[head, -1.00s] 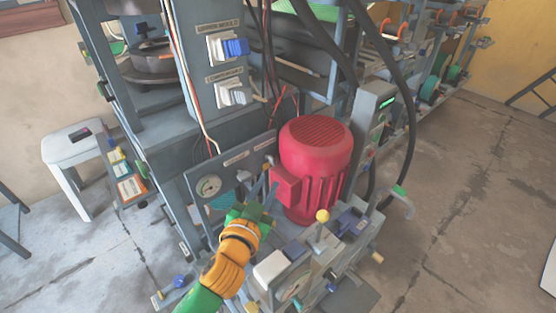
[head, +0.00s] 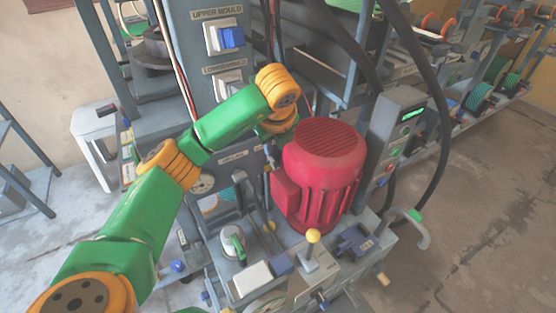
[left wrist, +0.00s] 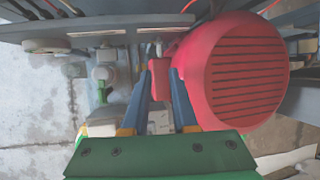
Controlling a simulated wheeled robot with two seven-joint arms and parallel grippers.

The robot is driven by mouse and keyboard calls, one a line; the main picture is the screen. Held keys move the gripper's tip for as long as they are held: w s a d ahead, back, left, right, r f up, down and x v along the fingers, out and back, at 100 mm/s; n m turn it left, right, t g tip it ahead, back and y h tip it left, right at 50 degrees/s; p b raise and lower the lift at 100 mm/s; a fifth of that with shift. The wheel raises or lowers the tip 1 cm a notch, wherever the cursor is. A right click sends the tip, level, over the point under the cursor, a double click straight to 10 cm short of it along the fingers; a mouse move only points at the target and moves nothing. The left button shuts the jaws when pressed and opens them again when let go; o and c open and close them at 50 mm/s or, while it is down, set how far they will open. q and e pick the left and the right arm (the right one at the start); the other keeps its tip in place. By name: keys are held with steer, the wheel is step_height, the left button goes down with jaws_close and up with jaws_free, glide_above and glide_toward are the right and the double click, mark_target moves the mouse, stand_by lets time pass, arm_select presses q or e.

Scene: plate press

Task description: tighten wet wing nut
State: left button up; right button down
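My left arm reaches across the head view, and its gripper (head: 268,152) points away beside the red motor (head: 318,180), mostly hidden behind the wrist. In the left wrist view the two blue-grey fingers (left wrist: 162,72) stand apart, with a gap between their tips. The motor (left wrist: 245,70) lies right of the fingers, and its red side box shows at the tips. A small pale fitting (left wrist: 158,47) on the panel lies just beyond the gap, apart from the fingers. I cannot tell whether it is the wing nut. My right gripper is not in view.
The grey panel with a gauge (head: 201,184) stands behind the gripper. A yellow-knobbed lever (head: 313,237) and a green-handled fitting (head: 235,242) stand in front of the motor. Black cables and a control box (head: 398,125) are on the right. Open floor lies beyond.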

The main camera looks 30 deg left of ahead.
mark_target(274, 161)
arm_select(q)
steer(key=b+x, duration=0.1)
steer(key=x, duration=1)
steer(key=shift+d+r, duration=0.1)
jaws_close()
